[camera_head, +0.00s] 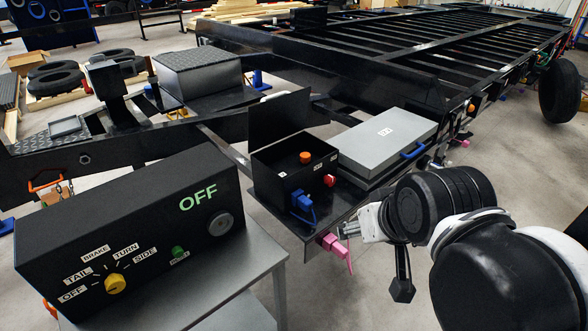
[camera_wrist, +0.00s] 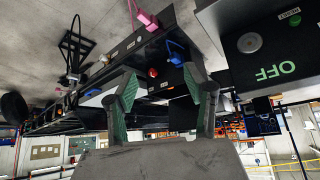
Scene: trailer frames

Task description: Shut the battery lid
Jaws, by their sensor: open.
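The black battery box (camera_head: 268,176) stands on the trailer tongue with its flat black lid (camera_head: 279,122) raised upright at its rear edge. An orange knob (camera_head: 305,157) shows inside the open box. A red connector (camera_head: 329,180) and a blue connector (camera_head: 303,203) are on its outside. My gripper (camera_wrist: 161,82) is open and empty in the wrist view, its two green-padded fingers apart. The red connector (camera_wrist: 152,72) and blue connector (camera_wrist: 175,56) appear beyond and between the fingers. In the head view my arm is right of and in front of the box; its fingertips are unclear.
A grey case (camera_head: 385,140) with a blue handle sits right beside the box. A control panel (camera_head: 130,235) reading OFF stands on a grey table at the front left. Pink connectors (camera_head: 332,243) stick out below the box. Trailer beams fill the background.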

